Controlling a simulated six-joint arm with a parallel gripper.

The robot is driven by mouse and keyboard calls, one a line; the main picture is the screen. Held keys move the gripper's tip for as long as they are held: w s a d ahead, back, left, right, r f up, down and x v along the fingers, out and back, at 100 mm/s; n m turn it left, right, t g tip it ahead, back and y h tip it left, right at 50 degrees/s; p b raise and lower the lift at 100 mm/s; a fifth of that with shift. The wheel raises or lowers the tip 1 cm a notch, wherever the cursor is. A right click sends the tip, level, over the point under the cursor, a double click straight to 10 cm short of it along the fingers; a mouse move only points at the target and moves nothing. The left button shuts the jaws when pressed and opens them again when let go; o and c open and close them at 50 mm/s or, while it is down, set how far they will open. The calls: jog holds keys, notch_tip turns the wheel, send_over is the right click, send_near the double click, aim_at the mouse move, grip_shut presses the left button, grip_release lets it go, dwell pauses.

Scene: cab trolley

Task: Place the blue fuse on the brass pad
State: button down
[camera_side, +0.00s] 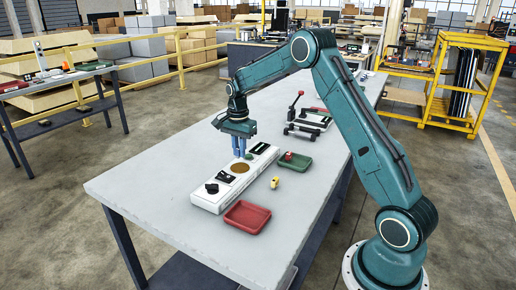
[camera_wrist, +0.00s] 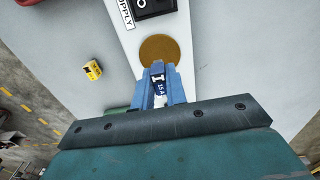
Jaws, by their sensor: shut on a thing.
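My gripper (camera_side: 240,155) is shut on the blue fuse, its fingers pointing down over the white panel. In the wrist view the blue fuse (camera_wrist: 159,88), marked 15A, sits between the blue fingertips (camera_wrist: 160,87). In the side view the fuse cannot be told apart from the fingers. The round brass pad (camera_wrist: 160,49) lies flat on the panel, just beyond the fuse in the wrist view. In the side view the brass pad (camera_side: 240,168) shows just below the fingertips. I cannot tell whether the fuse touches the panel.
The white panel (camera_side: 207,200) carries black switches (camera_side: 212,188) on both sides of the pad. A yellow fuse (camera_side: 274,183) lies beside it on the grey table. A red tray (camera_side: 247,216) and a green tray (camera_side: 298,168) holding a red piece (camera_side: 288,155) stand nearby.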

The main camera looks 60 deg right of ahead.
jog(key=shift+f, duration=1.95)
jog(key=shift+f, duration=0.15)
jog(key=c, duration=1.4)
grip_release()
jog(key=shift+c, duration=0.2)
notch_tip(320, 180, up, 12)
jog(key=shift+r, duration=0.2)
jog(key=shift+a, duration=0.1)
